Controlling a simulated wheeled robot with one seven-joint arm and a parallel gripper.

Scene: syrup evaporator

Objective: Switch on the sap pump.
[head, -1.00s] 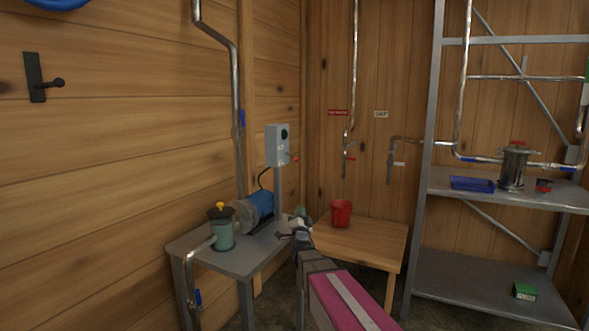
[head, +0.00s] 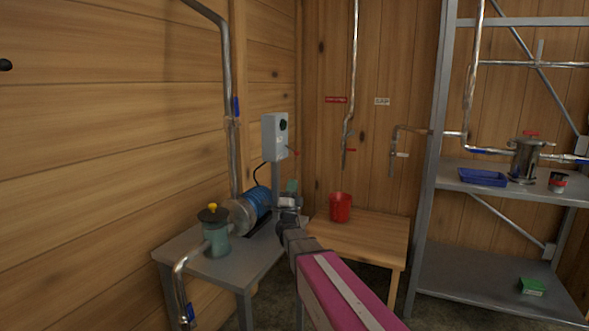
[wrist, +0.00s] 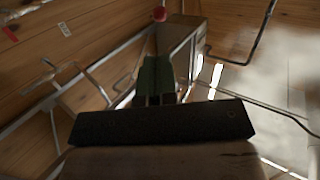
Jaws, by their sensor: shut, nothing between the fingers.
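The sap pump (head: 258,203), with a blue motor, sits on a grey metal table (head: 190,258) at the left wall. A grey switch box (head: 272,137) stands on a post behind it, with a dark round spot on its face and a red-tipped lever (head: 294,153) sticking out at its right side. In the wrist view the grey box (wrist: 182,36) and a red ball tip (wrist: 159,14) show beyond my fingers. My gripper (head: 291,186) is shut and empty, below the lever and apart from it in the head view. Its greenish fingers (wrist: 155,75) also show in the wrist view.
A green-grey pot with a yellow knob (head: 215,232) stands on the grey table, joined to piping. A wooden table (head: 365,238) with a red bucket (head: 341,208) is to the right. A metal shelf (head: 440,262) stands farther right. Steel pipes run along the walls.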

